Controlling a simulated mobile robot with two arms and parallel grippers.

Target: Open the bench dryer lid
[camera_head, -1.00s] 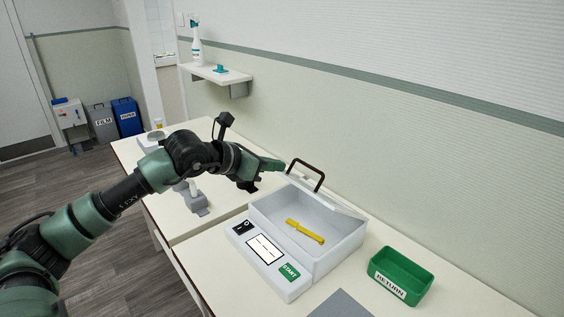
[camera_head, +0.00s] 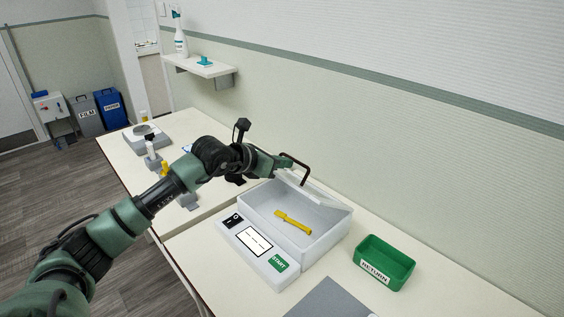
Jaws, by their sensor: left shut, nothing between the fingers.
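The bench dryer (camera_head: 262,231) is a white box on the counter with a front panel and a green START label. Its lid (camera_head: 318,186) stands raised at the back, with a dark brown handle (camera_head: 303,166) on it. A yellow tool-like object (camera_head: 292,221) lies in the open chamber. My left gripper (camera_head: 285,164) is shut at the lid's left end, close to the handle; I cannot tell if it touches. Nothing shows between its fingers. My right gripper is not in view.
A green RETURN bin (camera_head: 384,262) stands right of the dryer, with a grey mat (camera_head: 328,300) in front. More bench items, including a grey device (camera_head: 147,138), are beyond my left arm. A wall shelf (camera_head: 199,66) holds a spray bottle (camera_head: 180,36).

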